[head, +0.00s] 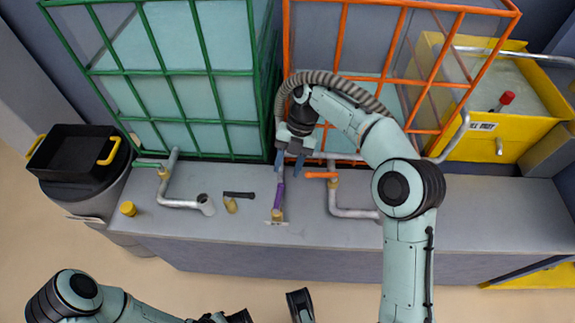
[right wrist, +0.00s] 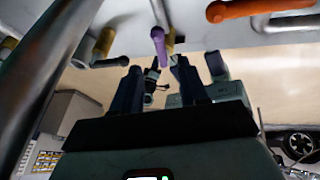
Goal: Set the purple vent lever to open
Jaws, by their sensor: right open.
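The purple vent lever (head: 279,194) points toward the back from its brass valve (head: 277,214) on the grey bench, roughly in line with the pipe behind it. My right gripper (head: 289,162) is open just behind the lever's far end, fingers pointing down. In the right wrist view, the purple lever (right wrist: 158,45) shows beyond the open fingertips (right wrist: 160,76), between them left to right. I see no contact, but the exact gap is hard to judge. My left arm (head: 80,290) is low at the bottom left; its gripper is partly cut off at the bottom edge.
An orange lever (head: 321,175) is close to the right of my right gripper. A black lever (head: 238,194) and a green lever (head: 147,165) are to the left. A green cage (head: 190,75) and an orange cage (head: 400,80) stand behind. The bench front (head: 330,235) is clear.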

